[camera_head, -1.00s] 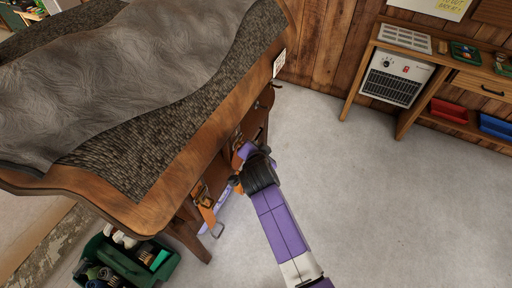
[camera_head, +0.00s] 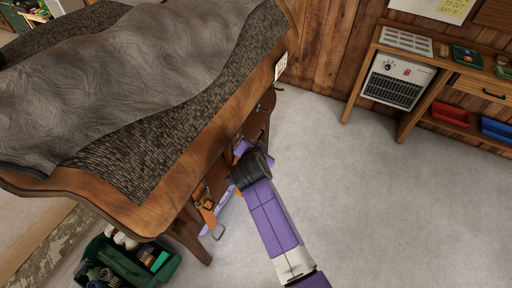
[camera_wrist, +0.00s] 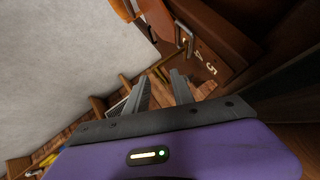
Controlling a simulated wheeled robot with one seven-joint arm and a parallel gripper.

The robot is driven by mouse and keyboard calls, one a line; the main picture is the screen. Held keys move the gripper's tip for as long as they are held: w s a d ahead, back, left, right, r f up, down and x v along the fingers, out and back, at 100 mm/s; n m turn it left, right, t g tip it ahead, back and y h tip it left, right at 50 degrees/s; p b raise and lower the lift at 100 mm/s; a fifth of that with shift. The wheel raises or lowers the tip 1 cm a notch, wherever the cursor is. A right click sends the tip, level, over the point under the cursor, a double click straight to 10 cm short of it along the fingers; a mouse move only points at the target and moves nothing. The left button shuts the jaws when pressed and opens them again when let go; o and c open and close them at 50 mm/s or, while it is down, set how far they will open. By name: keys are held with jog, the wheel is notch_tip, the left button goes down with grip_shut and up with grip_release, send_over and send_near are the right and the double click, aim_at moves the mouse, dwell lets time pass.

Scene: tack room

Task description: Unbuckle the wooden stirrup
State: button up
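In the head view an orange-tan strap (camera_head: 207,214) with a metal buckle or loop (camera_head: 218,232) hangs at the lower side of the wooden stand. I cannot make out a wooden stirrup for certain. My gripper (camera_wrist: 160,76) shows in the wrist view as two grey fingers held apart, with nothing seen between them. Beyond the fingertips are a brown strap (camera_wrist: 158,20), an orange piece (camera_wrist: 124,9) and a metal buckle (camera_wrist: 185,38), all apart from the fingers. In the head view my dark wrist is beside the stand and hides the fingers.
The wooden stand (camera_head: 160,200) carries a grey fleece (camera_head: 130,75) over a dark woven pad (camera_head: 120,160). A green caddy (camera_head: 160,272) sits on the floor at lower left. A heater (camera_head: 397,82) and shelf unit stand at upper right. The floor on the right is clear.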

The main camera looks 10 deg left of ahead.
jog(key=shift+s, duration=0.1)
jog(key=v, duration=0.7)
jog(key=shift+s+r, duration=0.25)
dwell(0.5)
jog(key=s+d+f+n+t+y, duration=0.15)
jog(key=s+d+f, duration=0.25)
jog(key=s+d, duration=0.55)
jog(key=s+d+f+n, duration=0.2)
jog(key=s+d+f, duration=0.3)
jog(key=s, duration=0.7)
jog(key=s+d+r+n+t+h, duration=0.1)
jog(key=s+d+r, duration=0.4)
jog(key=s+r, duration=0.4)
jog(key=s+d+r+n+t+h, duration=0.1)
jog(key=s+d+r+t, duration=0.1)
jog(key=s+d+r, duration=0.4)
jog(key=s+r, duration=0.4)
jog(key=s, duration=0.2)
jog(key=shift+r+n, duration=0.15)
jog(key=shift+n, duration=0.2)
